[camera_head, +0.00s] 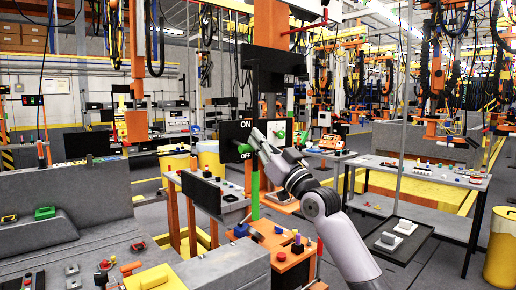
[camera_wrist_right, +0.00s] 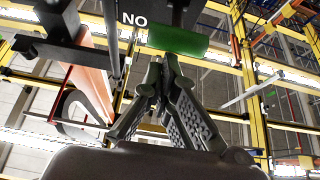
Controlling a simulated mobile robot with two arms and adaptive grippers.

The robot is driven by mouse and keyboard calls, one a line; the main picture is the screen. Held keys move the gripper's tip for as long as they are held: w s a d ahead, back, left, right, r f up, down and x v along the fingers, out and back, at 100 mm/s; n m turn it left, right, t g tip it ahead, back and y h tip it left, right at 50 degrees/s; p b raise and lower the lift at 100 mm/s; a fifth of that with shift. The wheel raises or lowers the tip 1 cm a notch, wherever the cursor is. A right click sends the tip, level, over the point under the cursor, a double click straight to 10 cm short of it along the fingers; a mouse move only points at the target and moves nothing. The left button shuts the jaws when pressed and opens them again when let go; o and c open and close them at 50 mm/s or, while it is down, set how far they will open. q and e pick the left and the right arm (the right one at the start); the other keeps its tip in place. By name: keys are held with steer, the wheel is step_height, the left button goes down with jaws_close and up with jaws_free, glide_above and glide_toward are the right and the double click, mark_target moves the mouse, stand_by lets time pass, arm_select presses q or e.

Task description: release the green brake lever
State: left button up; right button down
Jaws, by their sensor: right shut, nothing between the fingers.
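The green lever handle (camera_head: 245,149) is a short round grip at a black panel (camera_head: 231,133) marked ON above and OFF below. It sits between the marks, nearer OFF. In the right wrist view it is a green cylinder (camera_wrist_right: 178,41) beside the lettering, just beyond my fingertips. My right gripper (camera_head: 256,138) is at the right edge of the panel, close to the handle. The gripper is shut with nothing in it; its fingers (camera_wrist_right: 161,76) meet at the tips. I cannot tell whether they touch the handle. My left gripper is not in view.
A green post (camera_head: 255,196) stands below the panel, with a dark screen (camera_head: 201,193) beside it. A green knob (camera_head: 280,134) is just right of the gripper. A workbench (camera_head: 425,174) stands right, a grey console (camera_head: 90,215) left. Hoists and cables hang overhead.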

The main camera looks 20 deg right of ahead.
steer(key=shift+s+f, duration=0.15)
steer(key=shift+f, duration=0.15)
steer(key=shift+b, duration=0.3)
steer(key=shift+r, duration=0.1)
